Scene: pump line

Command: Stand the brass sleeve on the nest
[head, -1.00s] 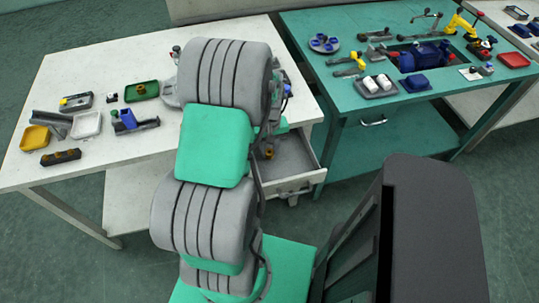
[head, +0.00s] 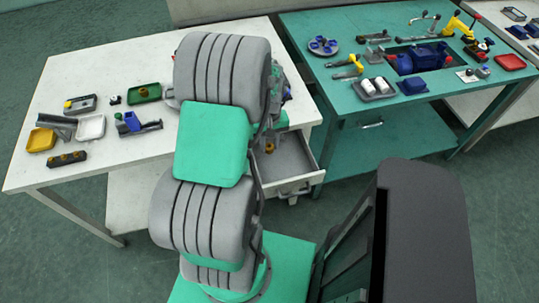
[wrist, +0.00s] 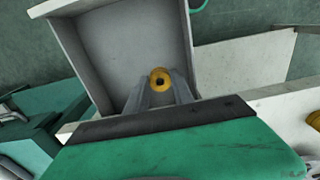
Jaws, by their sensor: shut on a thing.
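The brass sleeve (wrist: 160,79) is a short yellow ring with a dark bore. In the wrist view it sits between the grey fingertips of my gripper (wrist: 163,85), which is shut on it. The open grey drawer (wrist: 125,45) lies behind and below it; the gap between sleeve and drawer floor is hard to judge. In the head view, a small brass piece, likely the sleeve (head: 269,148), shows at the drawer (head: 291,158), beside my arm. My arm hides the gripper there. I cannot tell which fixture is the nest.
The white table (head: 85,55) carries trays, fixtures and a dark block with brass-coloured parts (head: 67,158) at left. The green bench (head: 330,88) at right holds a blue pump (head: 422,58), trays and tools. The drawer walls stand close around my gripper.

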